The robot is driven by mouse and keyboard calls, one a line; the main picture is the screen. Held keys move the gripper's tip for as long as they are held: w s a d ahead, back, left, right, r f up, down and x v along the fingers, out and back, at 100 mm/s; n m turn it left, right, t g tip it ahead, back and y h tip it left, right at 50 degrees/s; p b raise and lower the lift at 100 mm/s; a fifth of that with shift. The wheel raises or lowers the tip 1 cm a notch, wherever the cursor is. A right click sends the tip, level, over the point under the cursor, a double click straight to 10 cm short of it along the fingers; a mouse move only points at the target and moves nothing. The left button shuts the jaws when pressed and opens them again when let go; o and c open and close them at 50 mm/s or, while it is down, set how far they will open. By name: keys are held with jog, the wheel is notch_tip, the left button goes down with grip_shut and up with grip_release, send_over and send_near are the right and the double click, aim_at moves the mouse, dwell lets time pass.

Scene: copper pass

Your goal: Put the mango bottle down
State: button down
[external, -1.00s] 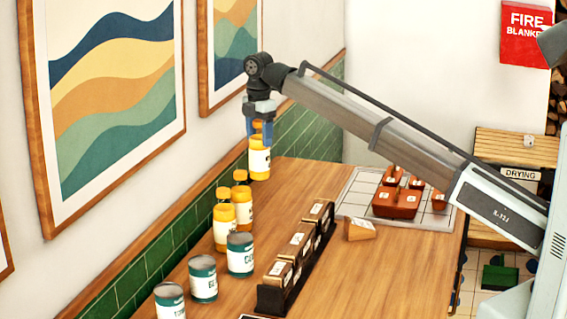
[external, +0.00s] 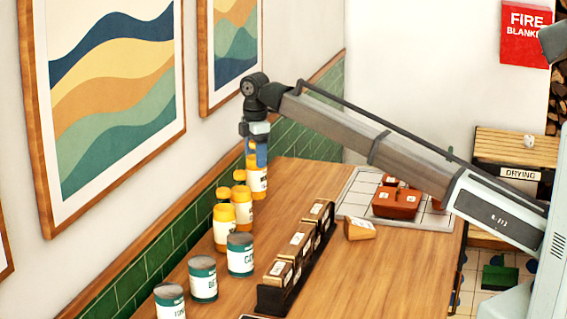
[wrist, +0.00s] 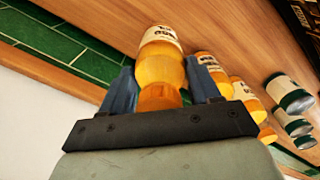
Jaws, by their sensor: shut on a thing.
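The bottle in my gripper (external: 256,157) is orange-yellow with a white label (external: 258,180); I take it for the mango bottle, though its lettering is too small to read for sure. My gripper is shut on its upper part, with one blue finger on each side. In the wrist view the bottle (wrist: 160,58) sits between the fingers, its base pointing away from me toward the wooden counter. It looks roughly upright, at the far end of the bottle row. I cannot tell whether its base touches the counter.
Similar yellow bottles (external: 223,230) stand just nearer along the tiled wall, close to the held one. Teal cans (external: 240,256) and a dark rack of wooden blocks (external: 300,255) stand nearer. A tiled tray (external: 350,208) with brown pieces lies right. Counter right of the bottle is clear.

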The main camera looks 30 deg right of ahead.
jog(key=shift+f, duration=2.3)
jog(key=shift+c, duration=1.2)
grip_release()
notch_tip(320, 180, up, 12)
jog(key=shift+r, duration=0.15)
